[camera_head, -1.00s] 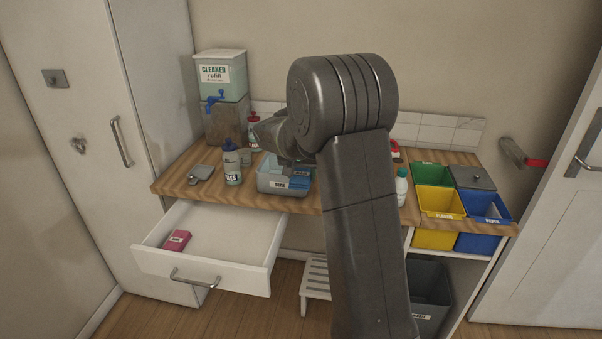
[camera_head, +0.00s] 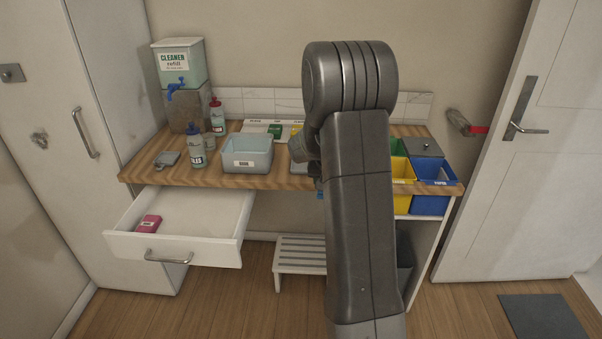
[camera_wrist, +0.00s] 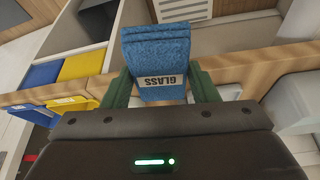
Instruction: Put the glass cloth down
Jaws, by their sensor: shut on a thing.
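The glass cloth (camera_wrist: 157,55) is a blue folded cloth with a white label reading GLASS. In the wrist view it stands between the two green fingers of my gripper (camera_wrist: 160,84), which is shut on it. Whether the cloth touches anything beyond the fingers is not clear.
A grey tray (camera_head: 247,139) on the wooden counter (camera_head: 225,181) looks empty. Bottles (camera_head: 197,146) stand left of it. Yellow (camera_head: 403,171) and blue (camera_head: 433,170) bins are at the right. An open drawer (camera_head: 190,245) juts out at the left, and a step stool (camera_head: 300,241) stands below.

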